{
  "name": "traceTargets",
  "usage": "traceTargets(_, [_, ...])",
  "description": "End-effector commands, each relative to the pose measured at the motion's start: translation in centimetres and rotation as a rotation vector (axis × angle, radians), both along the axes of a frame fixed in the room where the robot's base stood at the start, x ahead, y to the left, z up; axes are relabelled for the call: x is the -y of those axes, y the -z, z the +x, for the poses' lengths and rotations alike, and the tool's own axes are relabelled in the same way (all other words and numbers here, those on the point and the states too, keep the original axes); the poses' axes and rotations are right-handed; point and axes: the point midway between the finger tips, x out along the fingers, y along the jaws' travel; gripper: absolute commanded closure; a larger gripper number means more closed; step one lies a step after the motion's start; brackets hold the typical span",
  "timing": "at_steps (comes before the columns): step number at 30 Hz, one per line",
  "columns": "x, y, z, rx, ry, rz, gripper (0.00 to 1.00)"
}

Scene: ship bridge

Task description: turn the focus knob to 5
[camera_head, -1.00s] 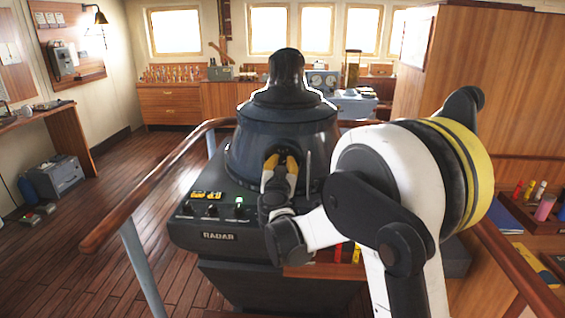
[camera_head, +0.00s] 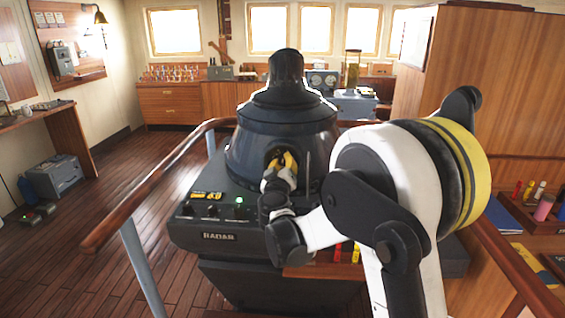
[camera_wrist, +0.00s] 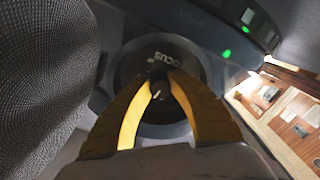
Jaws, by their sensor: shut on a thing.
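The focus knob (camera_wrist: 158,88) is small and dark with a pale pointer mark. It sits in a round dark recess lettered FOCUS, seen in the wrist view. My gripper (camera_wrist: 161,82) has its yellow fingers closed on the knob, one on each side. In the head view my gripper (camera_head: 283,160) reaches into the round opening on the front of the dark radar housing (camera_head: 255,135), and the knob is hidden there. A yellow display (camera_head: 206,195) on the radar panel seems to read 6.0, but its digits are small.
The radar panel has small knobs and a lit green light (camera_head: 239,201). A wooden handrail (camera_head: 160,187) curves around the console on the left. A wooden shelf (camera_head: 540,215) with pens and a notebook is at the right. The floor at left is largely clear.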

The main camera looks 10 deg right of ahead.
Motion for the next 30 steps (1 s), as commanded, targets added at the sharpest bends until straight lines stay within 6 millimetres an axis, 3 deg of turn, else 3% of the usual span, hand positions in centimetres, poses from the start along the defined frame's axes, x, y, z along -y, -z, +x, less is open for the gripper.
traceTargets(12, [0.07, 0.04, -0.03, -0.053, 0.001, -0.163, 1.0])
traceTargets(28, [0.07, 0.03, -0.03, -0.059, 0.001, -0.181, 1.0])
traceTargets(29, [0.07, 0.03, -0.03, -0.059, 0.001, -0.181, 0.7])
traceTargets(30, [0.07, 0.03, -0.03, -0.059, 0.001, -0.181, 0.58])
